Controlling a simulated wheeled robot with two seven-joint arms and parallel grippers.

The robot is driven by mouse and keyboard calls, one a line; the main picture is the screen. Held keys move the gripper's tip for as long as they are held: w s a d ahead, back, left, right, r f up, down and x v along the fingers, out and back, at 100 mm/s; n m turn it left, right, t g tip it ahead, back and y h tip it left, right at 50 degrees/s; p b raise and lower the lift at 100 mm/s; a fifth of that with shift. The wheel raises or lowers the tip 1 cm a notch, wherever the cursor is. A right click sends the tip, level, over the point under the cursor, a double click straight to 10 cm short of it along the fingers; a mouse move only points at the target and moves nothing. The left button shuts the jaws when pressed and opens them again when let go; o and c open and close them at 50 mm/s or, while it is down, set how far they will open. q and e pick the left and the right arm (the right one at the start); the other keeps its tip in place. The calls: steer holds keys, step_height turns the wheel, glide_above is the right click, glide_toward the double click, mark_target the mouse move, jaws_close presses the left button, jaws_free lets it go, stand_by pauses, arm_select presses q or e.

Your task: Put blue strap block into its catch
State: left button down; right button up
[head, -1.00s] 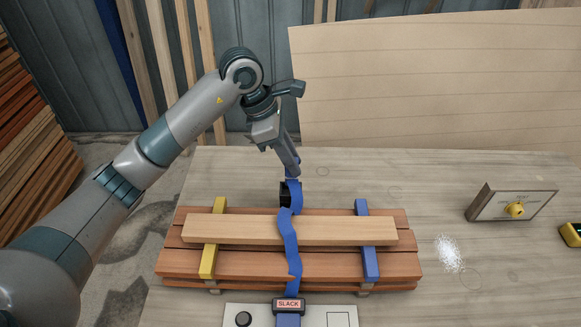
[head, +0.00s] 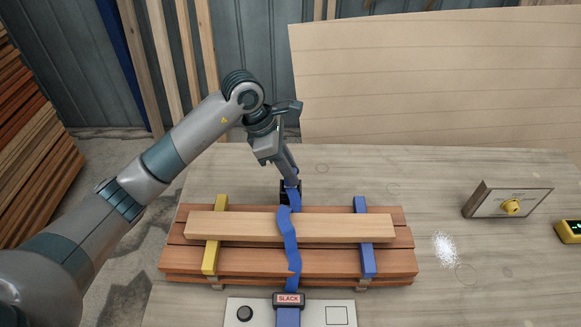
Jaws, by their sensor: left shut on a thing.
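My left gripper (head: 292,180) comes down behind the stack of boards, shut on the strap's far end, where the blue block sits; the block is mostly hidden by the fingers. The black catch (head: 284,194) stands on the table just behind the boards, directly at the fingertips. I cannot tell whether the block is inside the catch or just above it. The blue strap (head: 290,246) runs loosely and wavily over the boards to a unit labelled SLACK (head: 289,300) at the front. My right gripper is not in view.
A light plank (head: 340,228) lies on reddish boards (head: 330,264), with a yellow bar (head: 213,240) and a blue bar (head: 364,240) across them. A box with a yellow knob (head: 509,206) stands at right. White powder (head: 444,249) lies on the table.

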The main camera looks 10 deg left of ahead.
arm_select(q)
steer(key=shift+f, duration=0.15)
steer(key=c, duration=1.6)
jaws_free()
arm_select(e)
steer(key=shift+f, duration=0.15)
arm_select(q)
steer(key=shift+r, duration=0.2)
steer(key=shift+a+r, duration=0.1)
steer(key=shift+b+v, duration=2.15)
steer(key=shift+v, duration=3.7)
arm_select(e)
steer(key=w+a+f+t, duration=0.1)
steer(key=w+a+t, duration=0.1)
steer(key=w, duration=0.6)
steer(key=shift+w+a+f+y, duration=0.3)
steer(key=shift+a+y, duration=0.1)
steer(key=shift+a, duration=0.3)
